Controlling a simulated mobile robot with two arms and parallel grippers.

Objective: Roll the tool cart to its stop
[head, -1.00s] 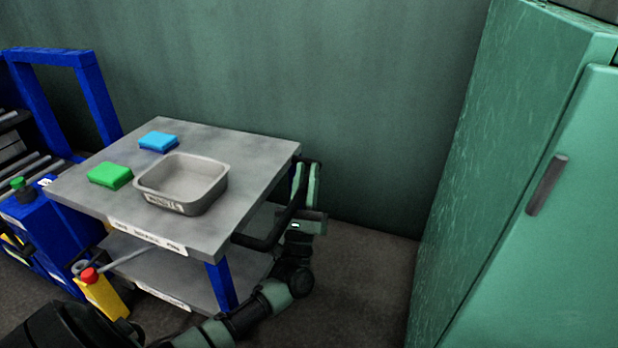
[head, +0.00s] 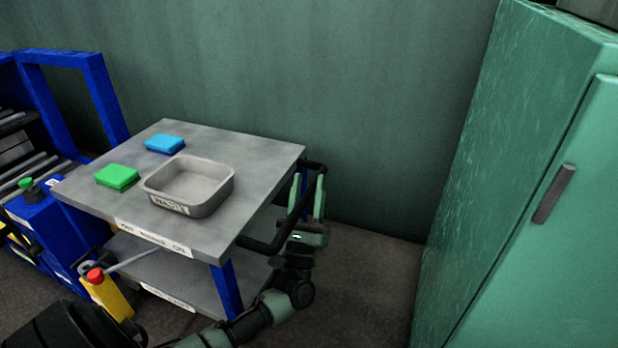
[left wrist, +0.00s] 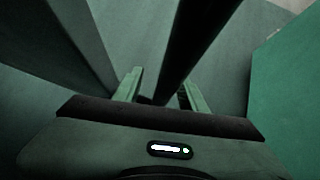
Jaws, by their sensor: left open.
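The tool cart (head: 255,156) has a grey top, blue legs and a lower shelf (head: 190,284). A grey tray (head: 222,196), a green block (head: 118,177) and a blue block (head: 164,143) are on its top. A black bar handle (head: 262,245) sticks out from its right side. My left gripper (head: 307,202) is open at this handle. In the left wrist view, the dark bar (left wrist: 202,35) runs between the two green fingers of the left gripper (left wrist: 162,88); contact cannot be told. My right gripper is not in view. I cannot make out the stop.
A blue frame with rollers (head: 40,205) stands close to the cart's left. A yellow post with a red knob (head: 108,298) is in front of the cart. A green cabinet (head: 480,190) stands at right. Floor (head: 372,270) is free between cart and cabinet.

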